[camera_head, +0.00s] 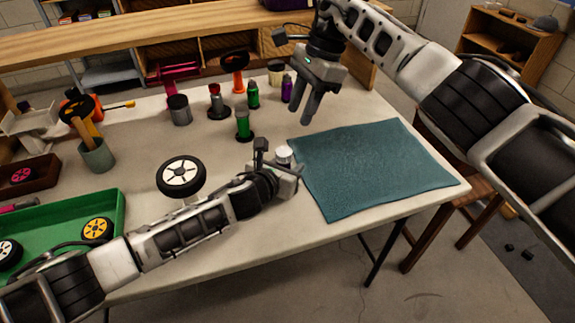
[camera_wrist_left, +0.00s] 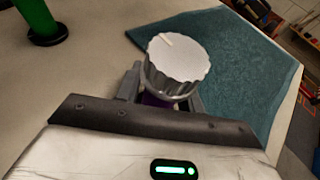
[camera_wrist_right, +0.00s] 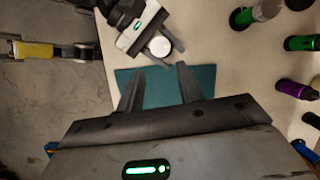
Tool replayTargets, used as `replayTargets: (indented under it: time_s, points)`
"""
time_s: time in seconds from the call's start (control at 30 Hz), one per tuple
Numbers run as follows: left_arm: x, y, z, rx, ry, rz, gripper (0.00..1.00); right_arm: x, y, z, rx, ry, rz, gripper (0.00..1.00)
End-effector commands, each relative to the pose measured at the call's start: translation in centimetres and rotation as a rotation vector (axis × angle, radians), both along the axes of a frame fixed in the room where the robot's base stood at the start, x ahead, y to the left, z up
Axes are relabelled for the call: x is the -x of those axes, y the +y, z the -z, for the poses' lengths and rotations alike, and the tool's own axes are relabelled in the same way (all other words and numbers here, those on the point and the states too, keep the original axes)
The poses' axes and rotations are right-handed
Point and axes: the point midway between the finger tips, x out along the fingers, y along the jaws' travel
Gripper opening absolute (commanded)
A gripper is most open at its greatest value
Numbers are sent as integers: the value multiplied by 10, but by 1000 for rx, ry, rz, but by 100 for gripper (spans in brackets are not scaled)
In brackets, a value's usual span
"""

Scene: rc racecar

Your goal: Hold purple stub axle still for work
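The purple stub axle (camera_wrist_left: 154,100) shows as a small purple strip between my left gripper's fingers in the left wrist view. A ribbed grey cap (camera_wrist_left: 178,66) with a pale top and white mark covers most of it. My left gripper (camera_head: 286,166) is shut on the axle beside the mat's left edge; the cap also shows in the head view (camera_head: 283,154) and the right wrist view (camera_wrist_right: 160,46). My right gripper (camera_head: 304,116) is open and empty, fingers pointing down above the table behind the left gripper. Its fingers are apart in the right wrist view (camera_wrist_right: 160,84).
A teal mat (camera_head: 375,165) lies clear on the table's right. Green pieces (camera_head: 243,125), a purple piece (camera_head: 287,90) and several coloured holders stand at the back. A green tray (camera_head: 62,226) holds wheels.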

Motion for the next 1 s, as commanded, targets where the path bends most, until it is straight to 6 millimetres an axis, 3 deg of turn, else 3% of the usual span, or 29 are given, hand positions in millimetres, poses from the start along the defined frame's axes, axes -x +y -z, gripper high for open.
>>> replayTargets:
  time_s: [0.03,0.1,0.17,0.23,0.47,0.6,0.77,1.0]
  points:
    - [0,0,0,0,0,0,23,0,0,0,0,0,0,36]
    - [0,0,0,0,0,0,4,0,0,0,0,0,0,36]
    - [0,0,0,0,0,0,3,0,0,0,0,0,0,36]
    - [0,0,0,0,1,0,3,0,1,-1,6,-8,-15,55]
    - [0,0,0,0,1,0,3,12,28,-24,175,-190,-429,55]
    - [0,0,0,0,1,0,3,18,36,-26,251,-243,-603,55]
    - [0,0,0,0,1,0,3,19,37,-6,258,-245,-623,55]
    - [0,0,0,0,1,0,3,19,37,43,257,-244,-619,55]
